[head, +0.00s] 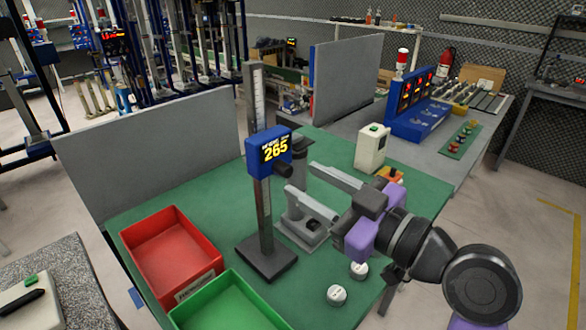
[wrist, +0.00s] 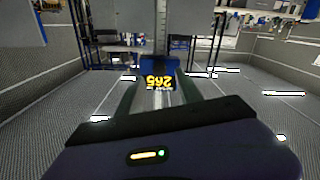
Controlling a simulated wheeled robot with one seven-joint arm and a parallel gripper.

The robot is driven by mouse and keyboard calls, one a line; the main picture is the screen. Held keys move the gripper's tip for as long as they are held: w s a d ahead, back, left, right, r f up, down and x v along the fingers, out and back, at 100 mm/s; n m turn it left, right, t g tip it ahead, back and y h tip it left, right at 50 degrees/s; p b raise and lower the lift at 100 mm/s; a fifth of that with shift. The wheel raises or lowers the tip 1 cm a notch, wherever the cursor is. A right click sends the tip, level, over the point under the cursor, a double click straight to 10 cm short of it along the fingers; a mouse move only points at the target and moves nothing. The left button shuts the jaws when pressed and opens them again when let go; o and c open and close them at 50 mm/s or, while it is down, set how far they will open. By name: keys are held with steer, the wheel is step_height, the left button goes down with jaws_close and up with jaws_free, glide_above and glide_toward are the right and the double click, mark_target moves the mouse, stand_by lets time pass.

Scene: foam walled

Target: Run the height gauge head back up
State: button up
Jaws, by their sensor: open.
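The height gauge stands on the green bench in the head view, with an upright scaled column (head: 258,90) and a dark flat base (head: 267,258). Its blue head (head: 254,160) sits partway up the column, showing 265 in yellow, with a dark knob (head: 284,172) on its lower right. Column shows above and below the head. My gripper (head: 301,178) is open, its two grey fingers pointing at the head from the right, tips close to the knob. Contact cannot be told. In the wrist view the blue head (wrist: 172,66) appears upside down, beyond and between the fingers.
A red tray (head: 172,212) and a green tray (head: 232,283) lie left and in front of the gauge. A grey fixture (head: 298,232) stands under my fingers. White round pieces (head: 337,295) lie near the front edge. A white box (head: 371,148) stands behind; grey panels border the bench.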

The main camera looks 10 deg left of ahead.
mark_target(289, 171)
steer(key=shift+p+x, duration=0.35)
steer(key=shift+x, duration=2.05)
jaws_close()
